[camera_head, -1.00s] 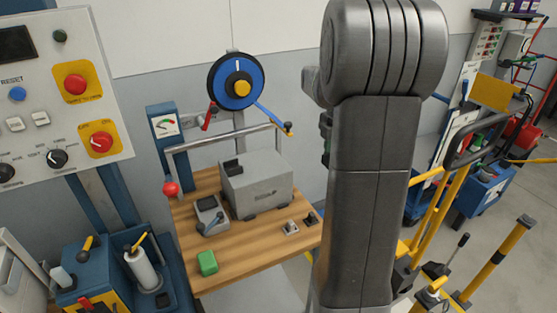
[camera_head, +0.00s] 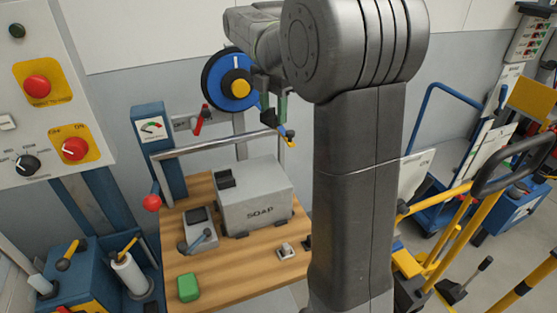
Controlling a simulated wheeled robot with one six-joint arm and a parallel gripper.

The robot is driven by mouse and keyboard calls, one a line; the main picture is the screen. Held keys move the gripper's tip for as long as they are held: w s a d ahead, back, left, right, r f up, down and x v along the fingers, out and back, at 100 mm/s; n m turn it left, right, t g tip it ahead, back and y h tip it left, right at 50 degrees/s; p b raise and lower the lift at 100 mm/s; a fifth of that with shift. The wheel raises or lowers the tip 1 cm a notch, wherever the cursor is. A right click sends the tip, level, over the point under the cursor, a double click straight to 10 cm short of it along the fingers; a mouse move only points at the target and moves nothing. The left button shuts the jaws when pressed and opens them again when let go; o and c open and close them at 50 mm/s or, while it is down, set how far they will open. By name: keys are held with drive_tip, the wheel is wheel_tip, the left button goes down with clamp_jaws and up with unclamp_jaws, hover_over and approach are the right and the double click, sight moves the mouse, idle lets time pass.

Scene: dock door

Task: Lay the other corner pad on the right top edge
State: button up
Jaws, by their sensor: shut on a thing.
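The grey box (camera_head: 262,208) marked SOAP stands on the wooden bench top. One dark corner pad (camera_head: 226,179) sits on its left top edge. The right top edge of the box looks bare. My gripper (camera_head: 270,117) is above and behind the box, in front of the wall and close to the blue wheel in the picture. It points down and is shut on a small dark thing, which I take to be the other corner pad. My arm and the gripper's own parts hide most of it, so its outline is unclear.
A grey rail (camera_head: 220,143) runs above the box. The blue wheel (camera_head: 232,80) with its handles is behind it. On the bench (camera_head: 232,270) are a grey device (camera_head: 199,230), a green block (camera_head: 188,287) and a small clamp-like piece (camera_head: 286,250). My arm hides the bench's right side.

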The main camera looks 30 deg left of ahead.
sight(273, 122)
wheel_tip(273, 122, down, 16)
drive_tip(key=shift+p, duration=0.45)
drive_tip(key=shift+s, duration=0.1)
drive_tip(key=shift+f, duration=0.1)
drive_tip(key=o, duration=1)
drive_tip(key=shift+c, duration=0.2)
wheel_tip(273, 122, up, 12)
drive_tip(key=shift+r+b, duration=0.15)
drive_tip(key=shift+b, duration=0.25)
drive_tip(key=shift+c, duration=0.5)
